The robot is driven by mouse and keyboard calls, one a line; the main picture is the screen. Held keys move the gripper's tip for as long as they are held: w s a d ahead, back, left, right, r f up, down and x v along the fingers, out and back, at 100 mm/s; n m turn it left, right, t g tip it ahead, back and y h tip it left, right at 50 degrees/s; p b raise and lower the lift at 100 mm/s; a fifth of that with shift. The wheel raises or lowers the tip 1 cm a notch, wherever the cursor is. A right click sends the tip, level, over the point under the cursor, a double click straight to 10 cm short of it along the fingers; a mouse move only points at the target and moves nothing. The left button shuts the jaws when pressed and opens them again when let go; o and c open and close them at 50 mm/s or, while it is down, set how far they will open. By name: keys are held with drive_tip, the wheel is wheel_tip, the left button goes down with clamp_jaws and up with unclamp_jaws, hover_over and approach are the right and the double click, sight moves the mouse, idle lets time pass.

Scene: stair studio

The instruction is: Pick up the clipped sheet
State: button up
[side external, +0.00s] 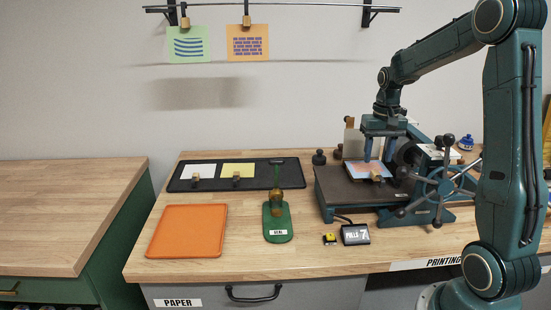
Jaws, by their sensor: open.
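A sheet with pink-orange and blue colouring (358,170) lies on the dark bed of the press (335,187), with a tan clip (376,175) at its front edge. My gripper (378,157) points down over this sheet, its two fingers apart with nothing seen between them. The fingertips are close to the sheet; I cannot tell whether they touch it. A white sheet (202,170) and a yellow sheet (238,169), each with a clip at its front edge, lie on a black tray (285,176) to the left.
The press wheel (437,185) stands right of the bed. A green seal stand (279,225), an orange mat (188,230) and a "PULLS 7" counter (355,235) are in front. Green (188,45) and orange (247,43) sheets hang from a wall rail.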

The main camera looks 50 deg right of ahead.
sight(376, 172)
drive_tip(key=shift+d+f, duration=0.15)
drive_tip(key=shift+f, duration=2.4)
clamp_jaws()
